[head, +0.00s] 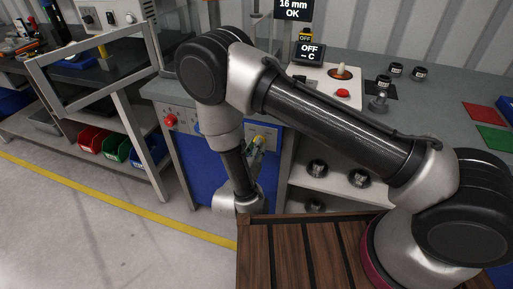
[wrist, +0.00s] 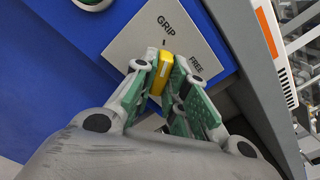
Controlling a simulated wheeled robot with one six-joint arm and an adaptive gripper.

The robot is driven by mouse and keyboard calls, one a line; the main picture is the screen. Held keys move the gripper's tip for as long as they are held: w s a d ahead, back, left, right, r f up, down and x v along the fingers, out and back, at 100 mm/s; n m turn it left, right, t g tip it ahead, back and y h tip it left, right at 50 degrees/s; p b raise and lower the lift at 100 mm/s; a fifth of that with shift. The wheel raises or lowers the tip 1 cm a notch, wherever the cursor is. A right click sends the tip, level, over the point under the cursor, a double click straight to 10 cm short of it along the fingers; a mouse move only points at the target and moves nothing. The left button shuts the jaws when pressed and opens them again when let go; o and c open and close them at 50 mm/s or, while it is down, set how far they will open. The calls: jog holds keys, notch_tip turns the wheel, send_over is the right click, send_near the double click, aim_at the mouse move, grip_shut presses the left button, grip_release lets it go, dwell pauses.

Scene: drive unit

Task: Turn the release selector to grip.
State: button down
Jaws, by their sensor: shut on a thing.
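The release selector is a yellow bar-shaped knob (wrist: 161,73) on a light grey plate (wrist: 128,42) marked GRIP and FREE. In the wrist view GRIP stands above the knob and FREE stands to its right. The knob's long side runs up and slightly right, its upper end towards the GRIP lettering; its exact setting is hard to tell. My gripper (wrist: 158,88) is shut on the knob, with green-padded fingers on both sides. The fingers hide part of the knob and the plate. In the head view my gripper (head: 257,150) is at the blue cabinet's front, small and partly hidden.
A red button (head: 170,120) is on the panel left of my arm. The bench above holds a white box with a red button (head: 343,93), an OFF display (head: 310,53) and metal cylinders (head: 396,70).

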jog(key=shift+n, duration=0.6)
jog(key=c, duration=1.4)
grip_release()
jog(key=shift+c, duration=0.2)
notch_tip(320, 180, up, 10)
